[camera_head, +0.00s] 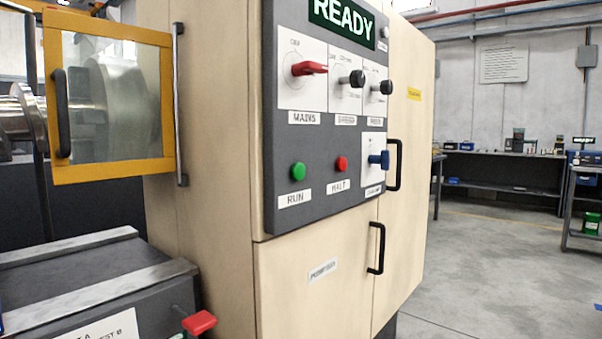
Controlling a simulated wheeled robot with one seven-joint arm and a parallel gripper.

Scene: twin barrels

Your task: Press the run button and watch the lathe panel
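The lathe panel (319,199) is a dark grey plate on a beige cabinet. The green run button (298,171) is at the lower left of the panel, above a label reading RUN. A red button (341,163) labelled HALT is to its right. Above them are a red MAINS switch (309,69) and two black knobs. A blue handle (379,158) is at the lower right. My gripper is not in view.
A yellow-framed clear guard (112,95) covers the lathe chuck at left. A red-handled lever (199,322) stands at the bottom, near the lathe bed (80,265). Black cabinet handles (376,248) stick out at right. The floor (490,270) at right is open, with benches behind.

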